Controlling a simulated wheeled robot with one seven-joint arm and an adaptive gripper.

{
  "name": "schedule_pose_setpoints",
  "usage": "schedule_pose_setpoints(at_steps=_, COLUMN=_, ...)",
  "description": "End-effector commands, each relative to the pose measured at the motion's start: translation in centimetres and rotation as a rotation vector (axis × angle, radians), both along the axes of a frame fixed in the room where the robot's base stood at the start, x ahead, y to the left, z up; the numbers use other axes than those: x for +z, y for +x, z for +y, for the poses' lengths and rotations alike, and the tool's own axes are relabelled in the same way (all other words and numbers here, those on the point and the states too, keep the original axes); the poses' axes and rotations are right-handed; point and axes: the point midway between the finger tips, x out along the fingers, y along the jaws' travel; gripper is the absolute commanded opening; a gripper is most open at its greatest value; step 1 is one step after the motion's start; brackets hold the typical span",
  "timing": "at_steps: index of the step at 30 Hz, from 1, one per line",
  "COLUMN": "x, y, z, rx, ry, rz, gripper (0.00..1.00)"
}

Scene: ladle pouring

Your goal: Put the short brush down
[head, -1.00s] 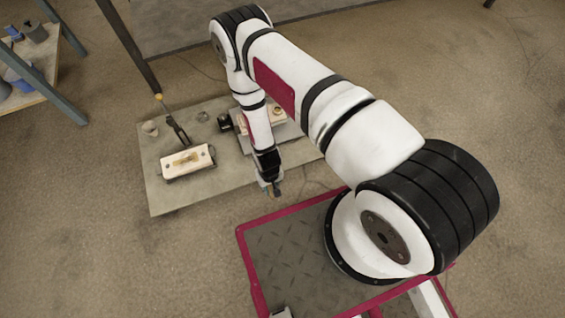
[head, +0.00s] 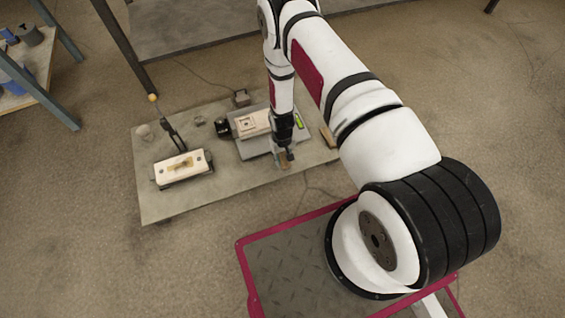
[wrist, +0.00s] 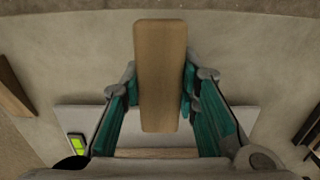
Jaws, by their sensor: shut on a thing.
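My gripper (head: 286,153) is near the front edge of the low grey table (head: 195,201), in front of the grey plate. It is shut on the short brush (wrist: 161,70), a flat light-brown wooden block. In the wrist view, the two teal-padded fingers of my gripper (wrist: 161,92) press on its long sides. In the head view, a small brown part of the brush (head: 284,164) shows below the fingertips. Any bristles are hidden. I cannot tell whether the brush touches the tabletop.
A grey plate (head: 247,151) bears a pale block (head: 254,123) and a green strip (head: 298,121). A brown wooden piece (head: 328,137) lies to its right. A pale box (head: 183,168) and a yellow-knobbed lever (head: 166,122) are left. The table's front left is bare.

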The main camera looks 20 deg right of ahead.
Motion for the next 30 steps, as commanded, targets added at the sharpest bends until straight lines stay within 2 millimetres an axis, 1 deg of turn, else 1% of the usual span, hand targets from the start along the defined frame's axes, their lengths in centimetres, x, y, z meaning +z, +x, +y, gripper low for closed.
schedule_pose_setpoints(at_steps=10, x=-3.5, y=-0.1, z=0.0, rx=0.001, ry=0.0, rz=0.001, gripper=0.0)
schedule_pose_setpoints(at_steps=19, x=-3.5, y=0.0, z=0.0, rx=0.0, ry=0.0, rz=0.001, gripper=0.0)
schedule_pose_setpoints(at_steps=30, x=-4.7, y=-0.1, z=0.0, rx=0.0, ry=0.0, rz=-0.001, gripper=0.0)
